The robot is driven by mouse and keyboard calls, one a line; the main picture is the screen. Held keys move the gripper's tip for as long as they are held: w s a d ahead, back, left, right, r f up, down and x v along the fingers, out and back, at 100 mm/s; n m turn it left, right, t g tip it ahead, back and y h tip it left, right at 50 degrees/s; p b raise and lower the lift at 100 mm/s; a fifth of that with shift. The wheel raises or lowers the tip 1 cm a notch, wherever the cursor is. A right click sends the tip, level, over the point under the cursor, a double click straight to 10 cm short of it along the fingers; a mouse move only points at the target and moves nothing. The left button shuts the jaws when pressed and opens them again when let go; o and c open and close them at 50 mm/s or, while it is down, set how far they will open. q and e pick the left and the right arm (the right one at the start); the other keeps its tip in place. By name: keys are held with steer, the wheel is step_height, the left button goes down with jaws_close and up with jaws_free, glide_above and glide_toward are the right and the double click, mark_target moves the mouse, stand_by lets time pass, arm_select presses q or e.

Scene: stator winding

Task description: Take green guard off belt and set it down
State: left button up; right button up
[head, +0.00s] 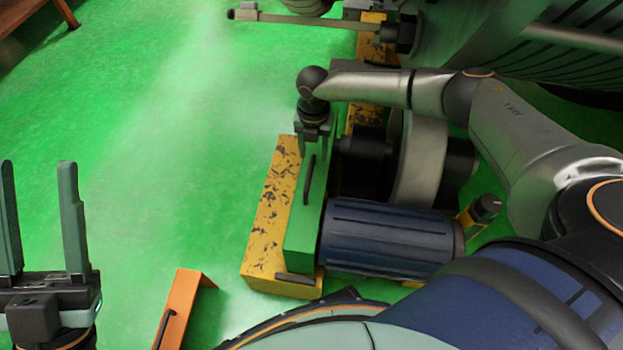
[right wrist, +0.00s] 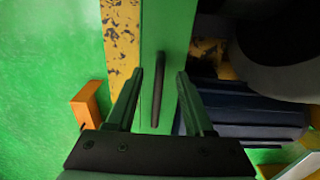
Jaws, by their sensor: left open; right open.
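The green guard (head: 303,225) is a long narrow cover with a dark bar handle (head: 309,180) on it. It sits along the worn yellow base (head: 264,225), beside the blue motor; the belt itself is hidden. My right gripper (head: 312,150) is open over the guard's far part. In the right wrist view the green guard (right wrist: 160,40) runs between its fingers (right wrist: 171,73), and the handle (right wrist: 170,95) shows between them; I cannot tell the height gap. My left gripper (head: 38,165) is open and empty over the green floor, apart from the guard.
An orange guard (head: 178,305) with a dark handle rests on the floor at the lower left. The blue ribbed motor (head: 390,240) and a grey wheel (head: 420,165) stand right of the green guard. The green floor (head: 170,130) to the left is clear.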

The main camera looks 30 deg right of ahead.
steer(key=shift+f, duration=0.35)
steer(key=shift+c, duration=0.3)
jaws_close()
stand_by(0.9)
steer(key=shift+w+r, duration=0.1)
steer(key=shift+r, duration=0.05)
